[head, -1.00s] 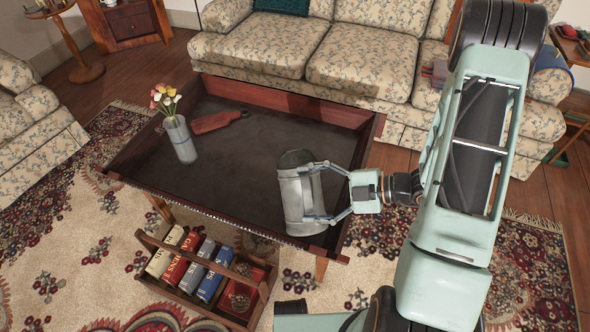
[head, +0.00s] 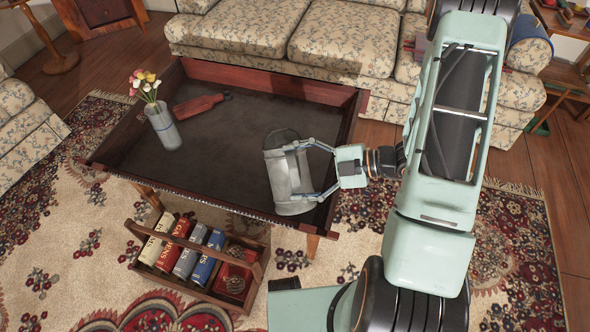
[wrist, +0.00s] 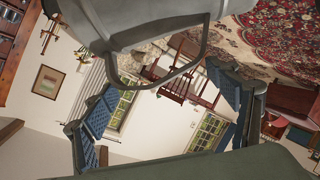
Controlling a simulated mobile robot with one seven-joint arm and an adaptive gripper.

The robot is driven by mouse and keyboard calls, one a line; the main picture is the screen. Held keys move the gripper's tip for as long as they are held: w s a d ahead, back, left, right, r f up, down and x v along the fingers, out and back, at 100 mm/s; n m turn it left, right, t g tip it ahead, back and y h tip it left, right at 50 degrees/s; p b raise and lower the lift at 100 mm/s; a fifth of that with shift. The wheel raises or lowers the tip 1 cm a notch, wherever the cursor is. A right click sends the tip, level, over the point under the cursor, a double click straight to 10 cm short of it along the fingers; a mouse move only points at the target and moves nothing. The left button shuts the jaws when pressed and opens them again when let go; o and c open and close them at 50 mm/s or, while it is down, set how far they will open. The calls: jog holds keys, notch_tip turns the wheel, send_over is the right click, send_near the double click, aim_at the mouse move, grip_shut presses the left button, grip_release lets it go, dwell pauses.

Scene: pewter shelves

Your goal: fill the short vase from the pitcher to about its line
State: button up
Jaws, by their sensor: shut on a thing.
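The pitcher (head: 283,176) is a grey metal jug at the right front corner of the low table, in the head view. It looks roughly upright; I cannot tell whether its base touches the table. My gripper (head: 308,168) is shut on it from the right side. In the wrist view the pitcher (wrist: 140,22) fills the top, with its looped handle between my blue-padded fingers (wrist: 165,118). A clear glass vase (head: 164,130) with flowers stands upright at the left of the table. Its line and any water level are too small to tell.
The low dark table (head: 235,128) has raised wooden edges. A reddish paddle-shaped board (head: 198,105) lies behind the vase. A wooden book carrier (head: 190,285) stands on the rug in front. A floral sofa (head: 340,45) is behind. The table's middle is clear.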

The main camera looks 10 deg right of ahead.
jog(key=shift+w+a+r+m+p, duration=0.2)
jog(key=shift+r+m+p, duration=0.45)
jog(key=shift+p, duration=0.7)
dwell(2.6)
jog(key=shift+w+r+p, duration=0.35)
jog(key=shift+r+p, duration=0.2)
jog(key=shift+p, duration=0.6)
dwell(2.9)
